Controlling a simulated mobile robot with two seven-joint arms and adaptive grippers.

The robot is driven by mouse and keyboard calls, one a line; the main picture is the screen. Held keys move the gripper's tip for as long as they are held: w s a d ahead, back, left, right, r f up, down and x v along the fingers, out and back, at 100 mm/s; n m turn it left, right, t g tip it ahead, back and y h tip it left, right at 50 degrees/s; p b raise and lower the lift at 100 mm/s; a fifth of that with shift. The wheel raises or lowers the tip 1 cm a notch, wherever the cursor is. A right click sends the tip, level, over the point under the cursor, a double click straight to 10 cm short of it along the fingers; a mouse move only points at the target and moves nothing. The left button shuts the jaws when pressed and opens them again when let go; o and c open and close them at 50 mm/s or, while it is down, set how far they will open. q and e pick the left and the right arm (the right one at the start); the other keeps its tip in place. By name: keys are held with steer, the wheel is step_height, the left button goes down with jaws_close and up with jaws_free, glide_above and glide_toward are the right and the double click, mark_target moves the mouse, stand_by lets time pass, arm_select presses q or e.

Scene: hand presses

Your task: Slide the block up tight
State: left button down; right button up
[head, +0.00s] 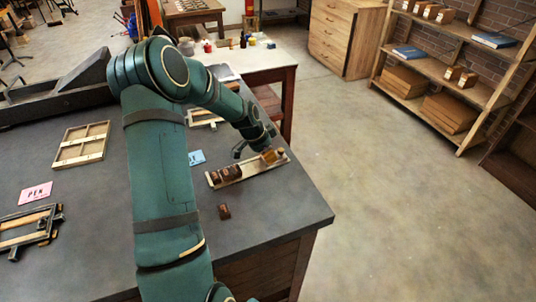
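A long pale wooden holder (250,170) lies near the right edge of the dark bench. Several dark brown blocks (225,173) stand in a row at its left end. A yellowish-brown block (269,155) stands towards its right end, with a gap between it and the row. My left gripper (255,149) is over the holder's right part, its dark fingers spread apart near the yellowish block. Whether a finger touches that block is too small to tell. A loose brown block (224,211) lies on the bench in front of the holder. My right gripper is out of view.
A pink card reading PEN (36,193), a blue card (197,157) and a wooden frame (82,144) lie on the dark bench (270,215). My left arm crosses the middle and hides part of it. The bench is clear around the loose block.

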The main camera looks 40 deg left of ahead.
mark_target(260, 165)
arm_select(q)
steer(key=shift+s+a+b, duration=0.15)
steer(key=shift+s+a, duration=0.15)
steer(key=shift+s, duration=0.45)
steer(key=shift+s+a+b, duration=0.1)
steer(key=shift+s+a, duration=0.15)
steer(key=shift+s, duration=0.45)
steer(key=shift+s+a+b, duration=0.15)
steer(key=shift+s+a, duration=0.15)
steer(key=shift+s, duration=0.45)
steer(key=c, duration=0.8)
jaws_free()
steer(key=shift+w, duration=0.15)
steer(key=shift+r, duration=0.1)
steer(key=shift+a+r, duration=0.1)
steer(key=shift+r, duration=0.25)
steer(key=v, duration=1.1)
steer(key=shift+s, duration=0.3)
